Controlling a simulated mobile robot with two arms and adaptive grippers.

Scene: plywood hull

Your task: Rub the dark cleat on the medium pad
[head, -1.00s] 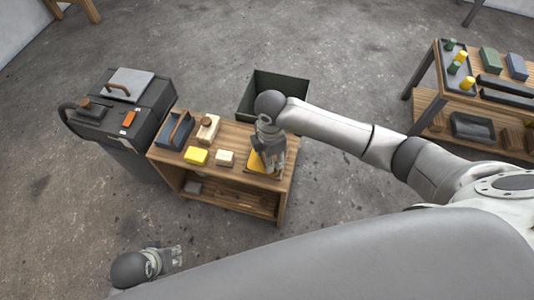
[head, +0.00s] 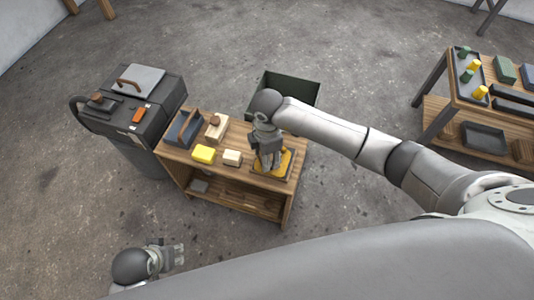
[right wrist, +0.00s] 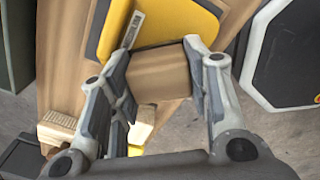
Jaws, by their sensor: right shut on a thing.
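The yellow pad (head: 287,165) lies on a dark backing at the right end of the small wooden bench. It also shows at the top of the right wrist view (right wrist: 112,28). My right gripper (head: 267,165) is over this pad, pointing down and covering part of it. In the right wrist view its fingers are shut on a brown wooden block (right wrist: 158,78), which I take for the dark cleat. The block is close to the pad's edge; I cannot tell if they touch. My left gripper (head: 180,255) is open and empty, low over the floor.
The bench (head: 245,183) also bears a yellow block (head: 203,154), a cream block (head: 232,158), a wooden tool (head: 216,128) and a dark blue tote (head: 184,130). A grey cabinet (head: 155,105) stands left, a green bin (head: 305,92) behind. Open floor lies in front.

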